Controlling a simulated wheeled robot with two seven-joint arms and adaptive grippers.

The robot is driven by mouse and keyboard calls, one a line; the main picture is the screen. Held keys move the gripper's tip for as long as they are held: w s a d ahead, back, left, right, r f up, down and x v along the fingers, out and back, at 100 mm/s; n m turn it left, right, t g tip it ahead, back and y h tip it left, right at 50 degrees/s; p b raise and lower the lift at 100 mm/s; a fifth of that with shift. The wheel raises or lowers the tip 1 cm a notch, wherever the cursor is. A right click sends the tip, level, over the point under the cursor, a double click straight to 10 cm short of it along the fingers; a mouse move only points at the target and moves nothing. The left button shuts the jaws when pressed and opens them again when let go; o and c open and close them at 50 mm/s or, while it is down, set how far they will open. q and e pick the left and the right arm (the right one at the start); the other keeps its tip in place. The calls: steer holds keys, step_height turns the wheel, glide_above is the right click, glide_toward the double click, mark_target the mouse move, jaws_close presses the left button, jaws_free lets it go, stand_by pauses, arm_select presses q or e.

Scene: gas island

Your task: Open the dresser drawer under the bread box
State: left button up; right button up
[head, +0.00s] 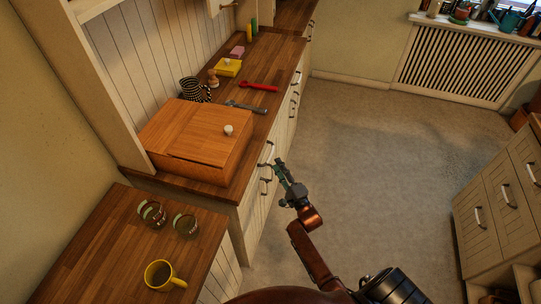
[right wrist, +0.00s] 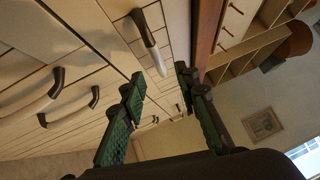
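The wooden bread box (head: 195,140) with a white knob sits on the wooden countertop of the cream dresser. Below it, on the dresser's front, are dark-ended handles (head: 265,181). My right gripper (head: 280,168) is in front of this face, close to the handles. In the right wrist view its green fingers (right wrist: 158,77) are apart with nothing between the tips. A pale handle with dark ends (right wrist: 150,42) shows just beyond the gap; I cannot tell whether a finger touches it. The drawer fronts look flush. My left gripper is not in view.
Glass jars (head: 186,224) and a yellow mug (head: 163,274) stand on the nearer countertop. The floor (head: 370,160) is clear; another drawer cabinet (head: 500,200) stands at the right.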

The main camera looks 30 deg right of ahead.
mark_target(270, 153)
steer(key=w, duration=0.2)
steer(key=w+b, duration=0.1)
steer(key=w, duration=0.2)
steer(key=w+r, duration=0.1)
steer(key=w, duration=0.1)
steer(key=shift+w+d, duration=0.15)
steer(key=shift+d, duration=0.2)
steer(key=shift+c, duration=0.4)
jaws_close()
